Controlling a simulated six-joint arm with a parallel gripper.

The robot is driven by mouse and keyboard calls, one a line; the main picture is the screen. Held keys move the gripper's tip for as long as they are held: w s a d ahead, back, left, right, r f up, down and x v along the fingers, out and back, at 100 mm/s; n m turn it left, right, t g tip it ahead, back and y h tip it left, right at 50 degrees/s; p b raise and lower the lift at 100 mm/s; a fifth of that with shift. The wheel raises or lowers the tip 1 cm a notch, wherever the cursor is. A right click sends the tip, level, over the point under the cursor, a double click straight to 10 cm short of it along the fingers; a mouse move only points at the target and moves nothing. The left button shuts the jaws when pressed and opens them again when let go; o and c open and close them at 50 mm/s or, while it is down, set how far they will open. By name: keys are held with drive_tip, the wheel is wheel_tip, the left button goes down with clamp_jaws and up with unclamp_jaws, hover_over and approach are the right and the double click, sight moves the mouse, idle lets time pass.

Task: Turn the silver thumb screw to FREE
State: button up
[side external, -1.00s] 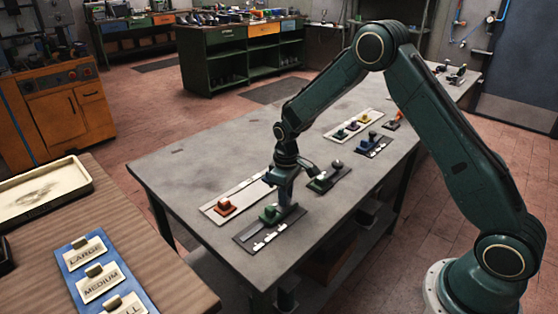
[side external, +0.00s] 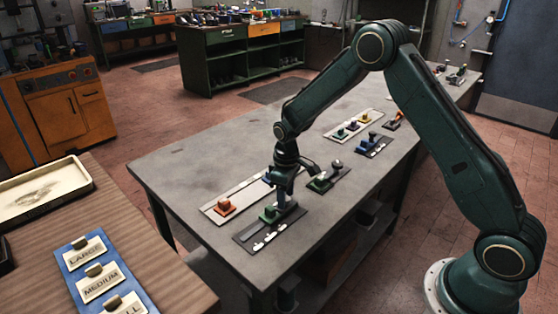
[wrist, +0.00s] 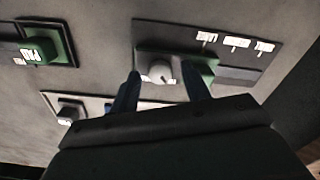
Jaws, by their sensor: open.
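A pale silver knob (wrist: 158,70), seemingly the thumb screw, sits on a dark plate (wrist: 170,35) in the wrist view, beside a green block (wrist: 208,68). My gripper (wrist: 163,76) is open, with one blue fingertip on each side of the knob. Whether either finger touches it is unclear. In the side view my gripper (side external: 279,203) is low over the near dark plate (side external: 258,240), close to its green block (side external: 267,214); the knob is not clear there.
A pale plate with an orange block (side external: 224,206) lies to the left. Another dark plate with a green block (side external: 316,185) and dark round knob lies behind to the right. More plates (side external: 372,147) sit farther back. The left of the grey table (side external: 190,160) is clear.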

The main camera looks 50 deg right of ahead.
wheel_tip(320, 180, up, 14)
idle(0.8)
idle(0.6)
drive_tip(key=s+a+r+m+t, duration=0.2)
drive_tip(key=s+r+t, duration=0.1)
drive_tip(key=s+r, duration=1.1)
drive_tip(key=s+a+m+t, duration=0.1)
drive_tip(key=s+m+t, duration=0.1)
drive_tip(key=s, duration=1.5)
drive_tip(key=shift+a+f+t, duration=0.15)
drive_tip(key=shift+t, duration=0.15)
